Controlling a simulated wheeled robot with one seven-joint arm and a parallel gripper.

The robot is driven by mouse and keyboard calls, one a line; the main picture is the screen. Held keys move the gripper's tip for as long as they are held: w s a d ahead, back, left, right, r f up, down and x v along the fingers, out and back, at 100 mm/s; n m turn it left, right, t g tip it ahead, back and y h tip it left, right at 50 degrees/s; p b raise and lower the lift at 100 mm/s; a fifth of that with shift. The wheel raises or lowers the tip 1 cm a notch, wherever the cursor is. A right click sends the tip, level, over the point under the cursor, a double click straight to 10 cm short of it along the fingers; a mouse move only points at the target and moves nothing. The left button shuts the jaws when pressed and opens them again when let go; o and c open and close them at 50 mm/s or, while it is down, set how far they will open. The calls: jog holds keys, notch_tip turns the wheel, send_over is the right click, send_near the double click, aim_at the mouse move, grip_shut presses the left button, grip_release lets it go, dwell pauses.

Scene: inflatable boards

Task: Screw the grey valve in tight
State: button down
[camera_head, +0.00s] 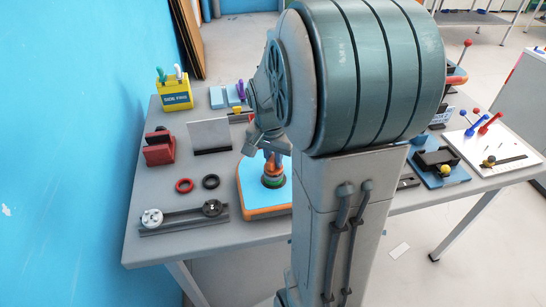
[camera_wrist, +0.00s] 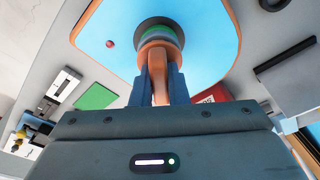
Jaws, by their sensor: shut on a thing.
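The blue board (camera_head: 249,178) with an orange rim lies on the table, and it also shows in the wrist view (camera_wrist: 195,60). A dark grey round valve piece (camera_wrist: 155,23) sits at the board, with a green ring (camera_wrist: 158,38) and orange parts stacked in line with it. My gripper (camera_wrist: 160,78) is shut on a copper-orange shaft (camera_wrist: 160,90) in line with this stack. The stack looks upright on the board in the head view. How far the valve is threaded in cannot be seen. My arm hides the board's right part in the head view.
A dark rail (camera_head: 183,222) at front left carries a pale round cap (camera_head: 152,217) and a dark one (camera_head: 212,207). Red (camera_head: 184,185) and black (camera_head: 210,181) rings lie behind it. A red block (camera_head: 159,148), a grey plate (camera_head: 209,134) and a yellow holder (camera_head: 174,92) stand farther back.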

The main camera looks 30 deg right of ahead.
jog(key=shift+m, duration=1)
jog(key=m, duration=0.2)
jog(key=shift+m+g, duration=0.3)
jog(key=shift+m, duration=0.5)
jog(key=m, duration=0.3)
jog(key=shift+g, duration=0.3)
jog(key=shift+m, duration=0.3)
jog(key=shift+m+g, duration=0.3)
jog(key=shift+m, duration=1.3)
